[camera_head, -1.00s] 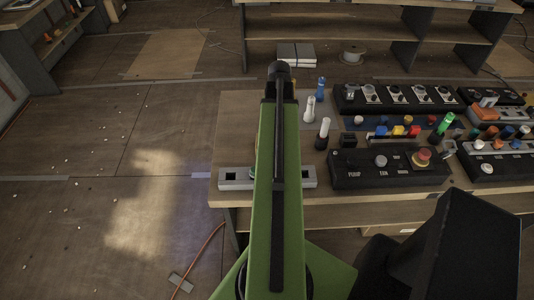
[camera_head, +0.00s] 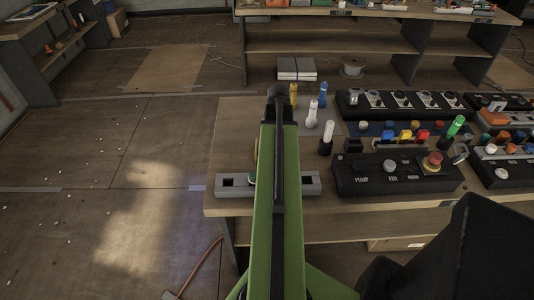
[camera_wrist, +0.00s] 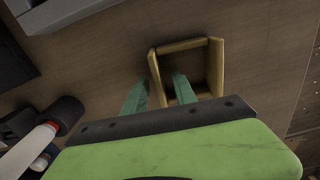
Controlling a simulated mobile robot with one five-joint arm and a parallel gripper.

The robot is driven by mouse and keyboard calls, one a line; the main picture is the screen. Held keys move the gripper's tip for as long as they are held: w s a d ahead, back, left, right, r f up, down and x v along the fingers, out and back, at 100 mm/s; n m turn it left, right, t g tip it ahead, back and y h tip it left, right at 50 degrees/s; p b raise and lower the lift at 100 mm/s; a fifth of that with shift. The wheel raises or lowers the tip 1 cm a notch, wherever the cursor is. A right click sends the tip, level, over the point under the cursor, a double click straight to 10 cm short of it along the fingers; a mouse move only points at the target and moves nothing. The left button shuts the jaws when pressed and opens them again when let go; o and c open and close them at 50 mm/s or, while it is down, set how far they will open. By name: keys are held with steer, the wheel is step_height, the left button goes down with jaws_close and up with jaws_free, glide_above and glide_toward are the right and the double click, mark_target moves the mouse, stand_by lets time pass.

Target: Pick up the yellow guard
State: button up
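The yellow guard (camera_wrist: 217,68) is a hollow, square-looking frame on the brown bench top in the wrist view. In the head view my arm hides most of it; a thin yellowish edge (camera_head: 256,147) shows left of the arm. My gripper (camera_wrist: 161,79) has two teal fingers, apart, with the guard's left wall between them in the picture. One finger overlaps the guard's opening and the other is left of it. I cannot tell whether either finger touches the guard.
A grey bar with square holes (camera_head: 235,186) lies near the bench's front edge. Right of my arm stand white-topped (camera_head: 327,138), blue-topped and yellow (camera_head: 293,94) upright handles. A black control box with a red button (camera_head: 390,177) is farther right.

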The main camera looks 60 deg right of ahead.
jaws_close()
steer(key=shift+r, duration=0.1)
steer(key=shift+r+p, duration=0.3)
steer(key=shift+p, duration=0.1)
steer(key=r+p, duration=0.2)
steer(key=s+r+p, duration=0.1)
steer(key=r+p, duration=0.1)
steer(key=shift+d+r+p, duration=0.15)
steer(key=shift+r+p, duration=0.15)
steer(key=s+d+r+p, duration=0.3)
steer(key=s+r+p, duration=0.2)
steer(key=s, duration=0.5)
steer(key=shift+d+r+p, duration=0.3)
steer(key=shift+d, duration=0.1)
